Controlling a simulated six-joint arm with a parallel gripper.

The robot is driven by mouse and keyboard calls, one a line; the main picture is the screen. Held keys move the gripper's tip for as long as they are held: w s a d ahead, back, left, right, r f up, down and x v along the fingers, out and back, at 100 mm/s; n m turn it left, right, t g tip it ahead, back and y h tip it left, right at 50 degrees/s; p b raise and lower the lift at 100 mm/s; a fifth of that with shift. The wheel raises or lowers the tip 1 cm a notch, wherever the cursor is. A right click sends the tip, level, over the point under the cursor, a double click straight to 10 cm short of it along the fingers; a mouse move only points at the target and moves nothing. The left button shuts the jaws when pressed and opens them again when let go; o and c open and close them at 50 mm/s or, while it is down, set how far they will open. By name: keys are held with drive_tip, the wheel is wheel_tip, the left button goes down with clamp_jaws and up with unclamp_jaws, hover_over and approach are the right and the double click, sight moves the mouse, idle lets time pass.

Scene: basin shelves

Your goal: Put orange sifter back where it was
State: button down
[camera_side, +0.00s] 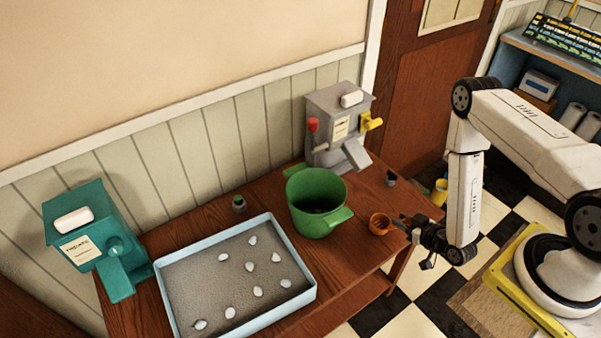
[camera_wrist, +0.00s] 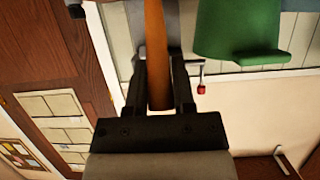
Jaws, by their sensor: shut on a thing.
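The orange sifter (camera_side: 380,224) is a small round cup near the right edge of the wooden table, just right of the green pot (camera_side: 318,204). My gripper (camera_side: 404,224) reaches in from the right and is shut on the sifter. In the wrist view, the sifter's orange handle (camera_wrist: 156,45) runs between the two black fingers of my gripper (camera_wrist: 160,75). The sifter's cup is not clear in the wrist view. I cannot tell whether the sifter touches the table or hangs just above it.
A blue-rimmed tray (camera_side: 160,290) of grey grit with several pale pieces fills the table front. A teal machine (camera_side: 85,235) stands left and a grey machine (camera_side: 325,118) behind the pot. Small dark-green items (camera_side: 239,204) (camera_side: 391,178) stand on the table. Bare wood (camera_side: 375,262) lies in front of the sifter.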

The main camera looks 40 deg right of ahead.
drive_tip(key=shift+f, duration=0.55)
drive_tip(key=shift+c, duration=0.7)
unclamp_jaws()
drive_tip(key=shift+s, duration=0.2)
drive_tip(key=shift+v, duration=2.8)
drive_tip(key=shift+r, duration=0.1)
